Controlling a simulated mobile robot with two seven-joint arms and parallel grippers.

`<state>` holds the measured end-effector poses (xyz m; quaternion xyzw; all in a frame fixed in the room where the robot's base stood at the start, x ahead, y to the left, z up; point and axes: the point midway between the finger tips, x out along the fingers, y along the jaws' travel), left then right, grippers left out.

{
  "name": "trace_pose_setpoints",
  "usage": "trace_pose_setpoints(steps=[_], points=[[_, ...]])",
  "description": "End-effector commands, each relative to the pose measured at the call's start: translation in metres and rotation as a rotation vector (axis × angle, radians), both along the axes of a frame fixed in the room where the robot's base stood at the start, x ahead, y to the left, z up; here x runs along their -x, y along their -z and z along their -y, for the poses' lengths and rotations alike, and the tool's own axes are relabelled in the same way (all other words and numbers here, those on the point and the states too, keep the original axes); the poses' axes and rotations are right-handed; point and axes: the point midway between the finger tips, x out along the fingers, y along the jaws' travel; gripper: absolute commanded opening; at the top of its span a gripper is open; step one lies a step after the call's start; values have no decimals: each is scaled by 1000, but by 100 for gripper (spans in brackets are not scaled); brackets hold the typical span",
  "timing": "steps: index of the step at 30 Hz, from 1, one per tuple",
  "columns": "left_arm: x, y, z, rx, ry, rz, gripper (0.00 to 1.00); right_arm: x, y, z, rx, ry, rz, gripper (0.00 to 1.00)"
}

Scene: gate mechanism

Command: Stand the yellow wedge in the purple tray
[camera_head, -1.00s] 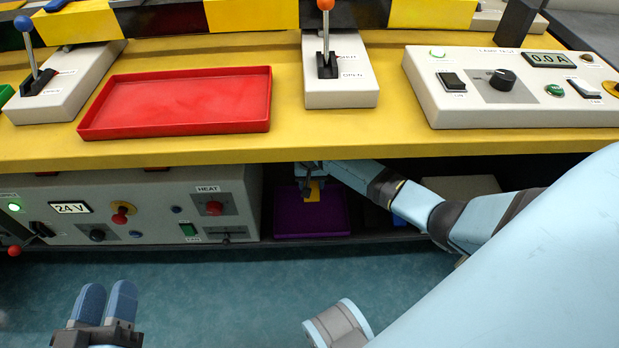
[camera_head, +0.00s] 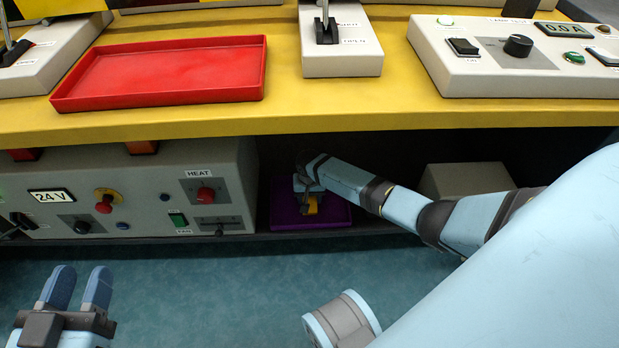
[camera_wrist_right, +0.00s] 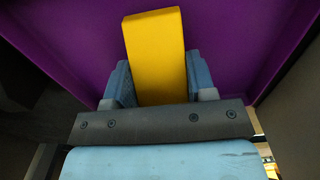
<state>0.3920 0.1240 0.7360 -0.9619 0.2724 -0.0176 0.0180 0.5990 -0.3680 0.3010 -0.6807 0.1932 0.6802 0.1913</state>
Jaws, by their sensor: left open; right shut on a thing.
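The purple tray (camera_head: 285,217) lies on the low shelf under the yellow bench top, right of the control box. My right gripper (camera_head: 311,205) reaches under the bench and is over the tray. It is shut on the yellow wedge (camera_head: 311,206). In the right wrist view the wedge (camera_wrist_right: 157,55) sits between the two blue fingers, with the purple tray (camera_wrist_right: 225,40) behind it on both sides. Whether the wedge touches the tray floor I cannot tell. My left gripper (camera_head: 78,290) is open and empty, low at the left, away from the bench.
The bench top (camera_head: 330,112) overhangs the shelf just above my right arm. The control box (camera_head: 130,200) stands left of the tray. A beige box (camera_head: 465,180) stands behind my right forearm. A red tray (camera_head: 160,75) lies on the bench.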

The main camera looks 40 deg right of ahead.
Motion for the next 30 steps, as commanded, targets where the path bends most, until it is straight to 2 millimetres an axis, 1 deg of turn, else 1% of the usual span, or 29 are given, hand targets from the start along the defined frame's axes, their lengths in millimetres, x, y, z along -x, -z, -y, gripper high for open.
trace_pose_setpoints(steps=[3,7,8,9,10,11,18,21,23,26,28,30], points=[[2,0,0,5,0,-5,43,0,-1,0,0,0,0,23],[2,2,1,5,-1,-10,43,0,3,0,-1,1,-1,23],[2,2,1,5,-1,-10,43,0,3,0,0,1,-1,58],[2,2,1,5,-1,-11,43,0,3,0,0,1,-1,67],[2,2,1,5,-1,-11,43,0,3,0,0,1,-1,74],[2,2,1,5,-1,-11,43,0,3,0,0,1,-1,76],[2,2,1,4,-1,-12,43,0,2,1,1,0,-1,76],[2,0,1,4,0,-12,43,0,-4,1,1,0,1,76],[2,-5,1,11,3,-22,43,0,-13,0,0,0,1,76],[4,-12,2,30,8,-59,43,0,-33,0,0,0,1,76],[13,-1,7,83,0,-152,43,0,-49,1,0,0,1,76],[18,1,10,115,3,-210,43,0,-65,1,0,-1,1,76]])
